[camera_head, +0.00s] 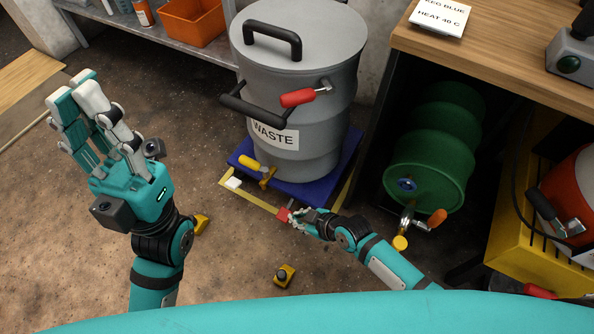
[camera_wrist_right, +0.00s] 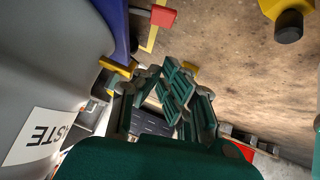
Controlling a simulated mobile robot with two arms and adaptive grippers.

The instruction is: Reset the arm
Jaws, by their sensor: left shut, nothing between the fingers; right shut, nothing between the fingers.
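My left gripper (camera_head: 78,98) is raised at the left of the head view. It is shut and empty, with its fingers pointing up and away, clear of any object. My right gripper (camera_head: 298,218) is low in front of the grey WASTE drum (camera_head: 335,100). It is shut and empty; its closed fingers (camera_wrist_right: 165,95) show in the right wrist view.
The lidded drum stands on a blue base (camera_head: 300,190) inside yellow floor tape. A green drum (camera_head: 432,165) with a tap lies under the wooden bench (camera_head: 480,50) at right. Yellow-and-black pieces (camera_head: 284,275) are on the floor. The floor between my arms is mostly clear.

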